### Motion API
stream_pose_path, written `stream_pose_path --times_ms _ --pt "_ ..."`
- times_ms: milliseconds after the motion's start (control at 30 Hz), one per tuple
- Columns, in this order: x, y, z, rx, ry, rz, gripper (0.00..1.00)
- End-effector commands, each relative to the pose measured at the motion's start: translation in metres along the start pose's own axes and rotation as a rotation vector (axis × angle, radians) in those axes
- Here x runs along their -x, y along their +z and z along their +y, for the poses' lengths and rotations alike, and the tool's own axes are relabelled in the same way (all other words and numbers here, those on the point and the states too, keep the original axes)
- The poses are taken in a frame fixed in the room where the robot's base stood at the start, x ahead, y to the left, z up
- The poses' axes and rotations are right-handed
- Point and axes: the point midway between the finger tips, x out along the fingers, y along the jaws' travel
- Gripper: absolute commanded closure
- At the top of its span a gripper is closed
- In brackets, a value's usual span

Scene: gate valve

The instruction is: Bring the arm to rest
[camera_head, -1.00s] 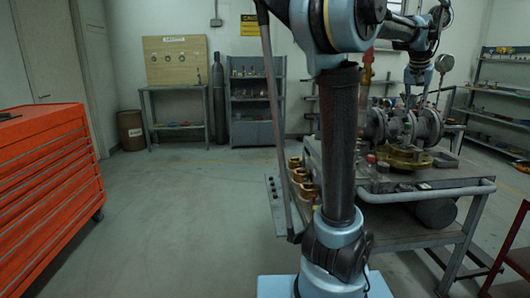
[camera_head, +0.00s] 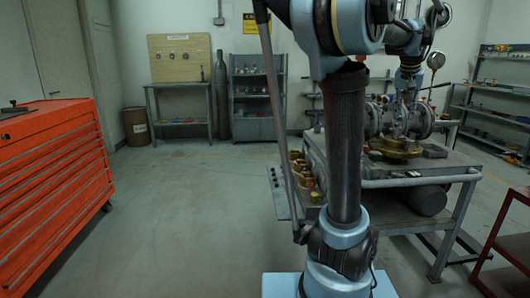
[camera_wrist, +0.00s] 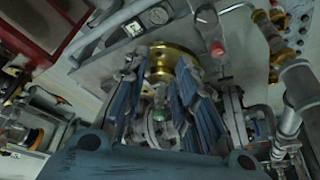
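My gripper (camera_wrist: 162,78) shows in the wrist view with its two blue-padded fingers spread apart. Nothing is seen held between them. Beyond the fingers are a brass flange (camera_wrist: 172,58) and grey valve parts (camera_wrist: 236,118); whether the fingers touch any of it I cannot tell. In the head view my arm reaches up and over to the right, its wrist bent down above the valve assembly (camera_head: 378,118). The brass flange (camera_head: 400,149) sits low at the valve. My fingertips are too small to make out there.
The valve stands on a grey workbench (camera_head: 440,170) with a front rail (camera_head: 425,180). Brass fittings (camera_head: 303,170) line its left side. A red tool cabinet (camera_head: 55,165) is at left, a red cart (camera_head: 510,235) at right. Open floor (camera_head: 190,220) lies between cabinet and bench.

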Motion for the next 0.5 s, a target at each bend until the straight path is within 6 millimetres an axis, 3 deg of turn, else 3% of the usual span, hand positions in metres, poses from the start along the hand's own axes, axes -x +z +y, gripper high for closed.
stream_pose_path --times_ms 267,367,500 --pt "-0.012 0.062 -0.047 0.093 -0.036 -0.024 0.74" --pt "-0.020 0.096 -0.068 0.144 -0.054 -0.037 0.74" --pt "-0.037 0.161 -0.098 0.234 -0.083 -0.062 0.74"
